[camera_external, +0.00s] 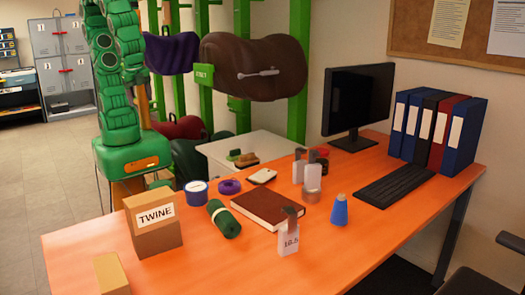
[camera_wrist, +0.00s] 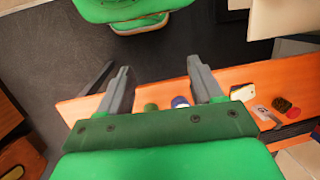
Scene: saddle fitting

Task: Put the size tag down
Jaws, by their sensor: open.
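A white size tag (camera_external: 288,241) marked 16.5, with a brown top, is on the orange desk (camera_external: 235,270) near its front edge, just in front of a brown book (camera_external: 268,206). It appears upright. Two more pale tag-like pieces with brown tops stand farther back, one of them (camera_external: 313,174) beside a round tin. My gripper (camera_wrist: 160,88) shows in the wrist view, its two fingers spread and nothing between them. It is well away from the tag. In the external view my gripper is out of the picture.
A TWINE box (camera_external: 155,226), a green roll (camera_external: 223,218), a blue-and-white tape roll (camera_external: 196,193), a purple ring (camera_external: 229,187) and a blue bottle-like piece (camera_external: 340,210) are on the desk. Monitor, keyboard and binders (camera_external: 436,130) fill the back right. The front middle is clear.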

